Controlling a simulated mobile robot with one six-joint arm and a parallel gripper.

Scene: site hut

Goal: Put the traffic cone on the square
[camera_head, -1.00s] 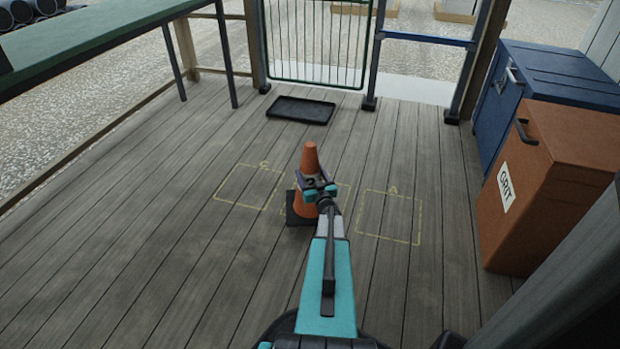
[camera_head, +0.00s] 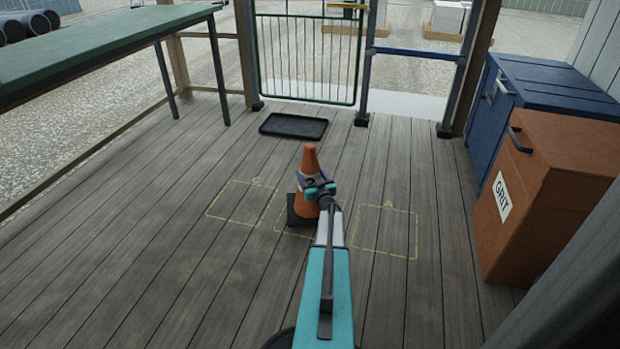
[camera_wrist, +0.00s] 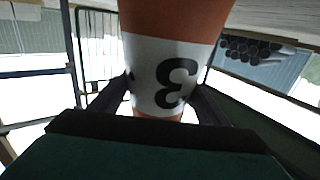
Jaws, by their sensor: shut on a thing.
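My gripper (camera_head: 319,190) is shut on the traffic cone (camera_head: 310,158), around its white band. The cone is orange with a dark square base (camera_head: 297,216) and stands upright. In the wrist view the cone (camera_wrist: 175,18) fills the top centre, its band showing an upside-down "3", with a dark jaw on each side. Three dashed yellow squares are marked on the floor: one lettered C (camera_head: 240,203) at left, one lettered A (camera_head: 384,231) at right, and a middle square (camera_head: 283,233) mostly hidden behind cone and arm. The base overlaps the middle square's far left part in the picture; I cannot tell whether it touches the floor.
A black tray (camera_head: 293,126) lies on the floor before the green gate (camera_head: 305,60). A green-topped table (camera_head: 95,42) is at left. An orange GRIT bin (camera_head: 560,205) and a blue box (camera_head: 545,85) stand at right. The plank floor around the squares is clear.

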